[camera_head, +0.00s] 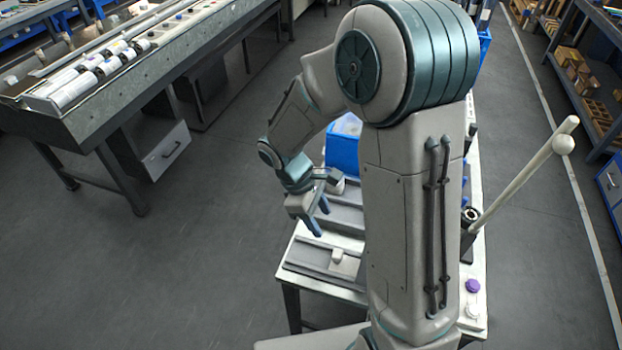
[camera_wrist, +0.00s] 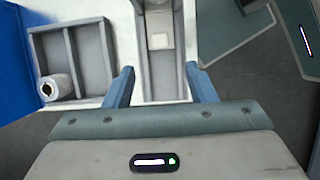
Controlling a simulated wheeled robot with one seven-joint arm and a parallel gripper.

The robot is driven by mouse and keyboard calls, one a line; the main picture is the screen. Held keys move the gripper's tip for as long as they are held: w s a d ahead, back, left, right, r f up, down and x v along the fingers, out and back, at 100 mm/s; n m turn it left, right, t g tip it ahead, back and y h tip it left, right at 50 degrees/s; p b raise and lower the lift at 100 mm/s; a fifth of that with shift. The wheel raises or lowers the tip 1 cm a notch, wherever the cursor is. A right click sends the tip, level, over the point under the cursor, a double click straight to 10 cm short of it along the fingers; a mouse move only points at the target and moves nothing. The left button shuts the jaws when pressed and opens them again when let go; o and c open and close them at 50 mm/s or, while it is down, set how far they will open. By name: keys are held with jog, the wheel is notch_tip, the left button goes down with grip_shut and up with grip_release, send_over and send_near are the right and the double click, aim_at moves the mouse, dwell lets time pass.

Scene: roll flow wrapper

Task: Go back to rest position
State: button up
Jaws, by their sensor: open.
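My gripper (camera_head: 318,215) hangs at the end of my bent arm, over the left side of the white table in the head view. In the wrist view my gripper (camera_wrist: 160,88) has its two blue fingers spread wide apart with nothing between them. Below and beyond the fingers is a grey tray (camera_wrist: 147,88) with a small white block (camera_wrist: 159,41) in it. The fingers appear to be above this tray, apart from the block. My arm hides much of the table in the head view.
A blue bin (camera_head: 342,153) stands on the table behind my gripper. A two-part grey tray (camera_wrist: 88,45) holds a white roll (camera_wrist: 58,88). A pale rod (camera_head: 525,172) leans up at the right. A purple cap (camera_head: 472,286) lies near the table's front. Open floor lies left, before the machine bench (camera_head: 85,128).

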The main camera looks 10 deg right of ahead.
jog(key=s+d+r+m+t+y, duration=0.2)
jog(key=s+r+m, duration=0.3)
jog(key=r, duration=0.3)
jog(key=s+d+r+m+t+y, duration=0.2)
jog(key=s+r+m+t, duration=0.1)
jog(key=s+r+m, duration=0.3)
jog(key=shift+d+r+m, duration=0.4)
jog(key=shift+r+m, duration=0.3)
jog(key=shift+r, duration=0.15)
